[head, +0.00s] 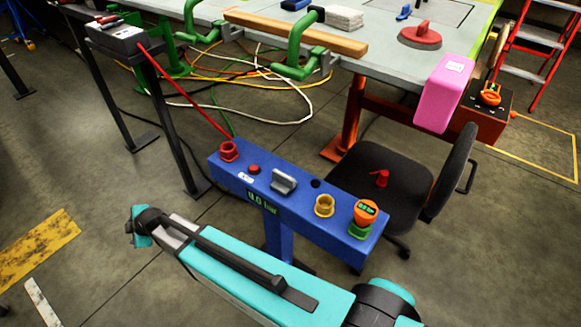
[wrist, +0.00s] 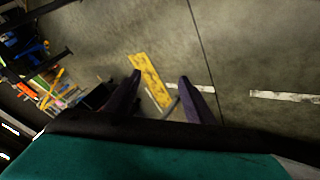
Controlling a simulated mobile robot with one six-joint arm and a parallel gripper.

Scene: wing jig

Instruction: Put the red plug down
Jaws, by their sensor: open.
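A small red plug (head: 381,178) rests on the seat of the black office chair (head: 365,200), to the right of the blue panel. My gripper (head: 140,228) is at the lower left in the head view, well away from the plug and the chair. In the wrist view my gripper (wrist: 161,80) shows two dark fingers spread apart with only floor beyond them. It is open and empty. The plug does not show in the wrist view.
A red hose runs from the panel to a grey box (head: 120,38). The floor at left has a yellow strip (head: 40,245).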

